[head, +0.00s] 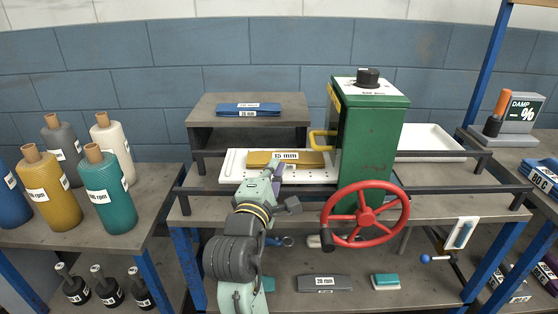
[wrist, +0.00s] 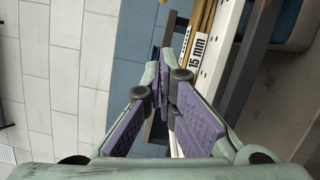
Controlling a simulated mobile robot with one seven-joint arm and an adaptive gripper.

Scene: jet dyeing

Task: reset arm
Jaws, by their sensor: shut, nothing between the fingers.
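My arm rises from the bottom of the head view, and my gripper (head: 274,174) is at its far end, in front of the yellow "15 mm" block (head: 259,159). The block lies on a white perforated tray (head: 233,166) left of the green machine (head: 374,140). In the wrist view, my gripper's purple-padded fingers (wrist: 166,75) are together at the tips with nothing between them. The yellow block (wrist: 201,40) and the white tray's edge show beyond them, at upper right. I cannot tell the exact gap between the fingertips and the block.
A red handwheel (head: 365,214) and a yellow handle (head: 321,139) stick out from the machine. Dark rails (head: 448,188) run along the bench. A grey shelf (head: 205,112) holds a blue block (head: 249,109). Coloured yarn cones (head: 110,195) stand at left.

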